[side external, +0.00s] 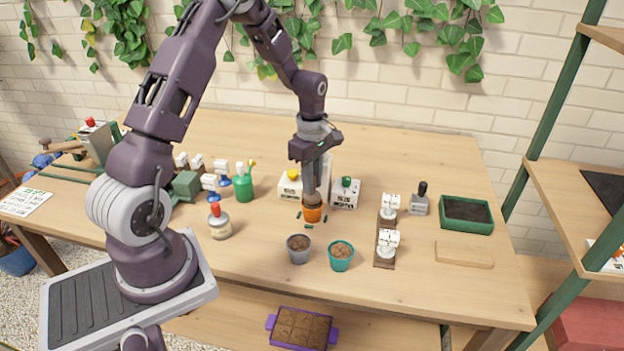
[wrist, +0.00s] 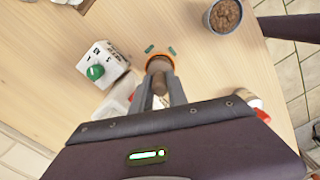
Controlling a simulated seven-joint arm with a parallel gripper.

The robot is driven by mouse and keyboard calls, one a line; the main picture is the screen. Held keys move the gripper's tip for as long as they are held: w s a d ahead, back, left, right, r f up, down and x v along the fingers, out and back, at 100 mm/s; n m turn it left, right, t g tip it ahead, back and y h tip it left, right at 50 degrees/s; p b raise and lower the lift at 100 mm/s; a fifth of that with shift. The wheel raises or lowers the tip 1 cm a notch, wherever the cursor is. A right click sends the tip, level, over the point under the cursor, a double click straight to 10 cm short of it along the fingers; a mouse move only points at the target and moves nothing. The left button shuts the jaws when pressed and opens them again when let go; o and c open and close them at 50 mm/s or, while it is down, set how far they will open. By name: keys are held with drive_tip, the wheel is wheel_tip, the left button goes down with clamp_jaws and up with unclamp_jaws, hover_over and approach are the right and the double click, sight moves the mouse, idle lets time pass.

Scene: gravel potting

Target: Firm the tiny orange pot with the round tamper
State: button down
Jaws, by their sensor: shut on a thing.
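The tiny orange pot (side external: 313,214) stands upright on the wooden table near its middle. My gripper (side external: 311,191) points straight down over it. In the wrist view, my gripper (wrist: 161,98) is shut on the brown handle of the round tamper (wrist: 160,88). The tamper's lower end is at the mouth of the orange pot (wrist: 154,60), whose orange rim shows around it. My fingers and the tamper hide the pot's contents, and I cannot tell how hard the tamper presses.
White boxes with a yellow knob (side external: 293,174) and a green knob (side external: 345,195) stand close behind the pot. A grey pot (side external: 298,256) and a teal pot (side external: 341,264) stand in front. Small green pieces lie around the orange pot. A green tray (side external: 466,228) is at right.

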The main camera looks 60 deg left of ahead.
drive_tip(key=shift+f, duration=0.65)
idle(1.1)
drive_tip(key=shift+r, duration=0.1)
drive_tip(key=shift+r, duration=1.45)
